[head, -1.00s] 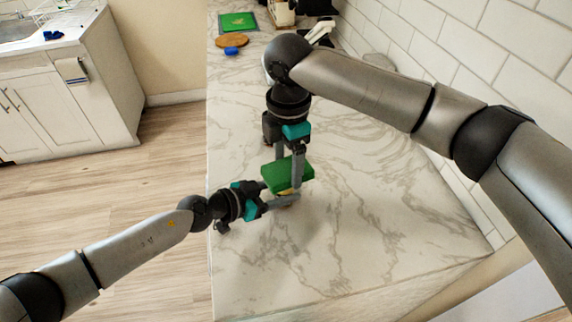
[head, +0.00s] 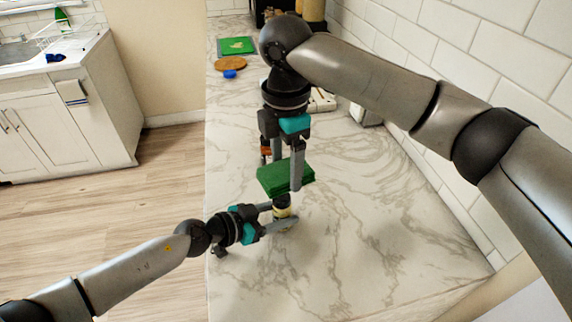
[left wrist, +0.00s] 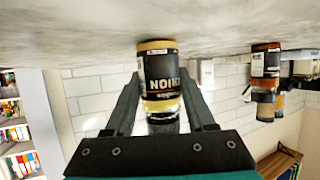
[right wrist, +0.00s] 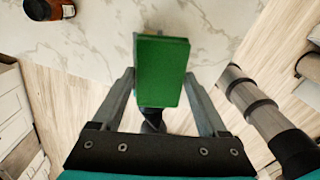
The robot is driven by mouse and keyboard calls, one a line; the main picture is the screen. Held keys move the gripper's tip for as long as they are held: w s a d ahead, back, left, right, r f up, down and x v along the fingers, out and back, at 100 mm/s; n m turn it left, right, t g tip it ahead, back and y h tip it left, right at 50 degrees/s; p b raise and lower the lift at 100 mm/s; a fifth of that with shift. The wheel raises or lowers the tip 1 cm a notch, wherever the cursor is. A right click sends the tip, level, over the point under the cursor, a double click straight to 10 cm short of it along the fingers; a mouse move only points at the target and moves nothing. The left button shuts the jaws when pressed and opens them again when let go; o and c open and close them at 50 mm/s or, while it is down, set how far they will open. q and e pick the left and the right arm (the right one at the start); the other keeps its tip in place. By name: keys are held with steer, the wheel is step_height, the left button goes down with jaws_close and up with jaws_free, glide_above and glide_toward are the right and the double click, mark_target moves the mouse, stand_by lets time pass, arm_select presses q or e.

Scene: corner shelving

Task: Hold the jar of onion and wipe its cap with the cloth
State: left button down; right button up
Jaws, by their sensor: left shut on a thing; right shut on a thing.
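The onion jar (head: 282,211) has a dark label and a yellowish body, and it stands upright on the counter. My left gripper (head: 277,218) is shut on it from the left. My right gripper (head: 287,181) points down, shut on the folded green cloth (head: 284,174). The cloth (right wrist: 162,70) also fills the space between the fingers in the right wrist view. The cloth is above the jar in the head view; whether it touches the cap is unclear.
A second, orange-brown jar (left wrist: 265,62) stands on the marble counter (head: 340,230) behind my right gripper. A green board (head: 237,46), a round wooden board (head: 230,64) and a small blue item (head: 229,74) lie farther back. A tiled wall (head: 410,60) bounds the right. The front counter is clear.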

arm_select(q)
steer(key=shift+c, duration=0.8)
jaws_free()
steer(key=shift+a, duration=0.1)
steer(key=v, duration=1.1)
steer(key=shift+s+a+r, duration=0.15)
steer(key=shift+s+a, duration=0.15)
steer(key=shift+a, duration=0.1)
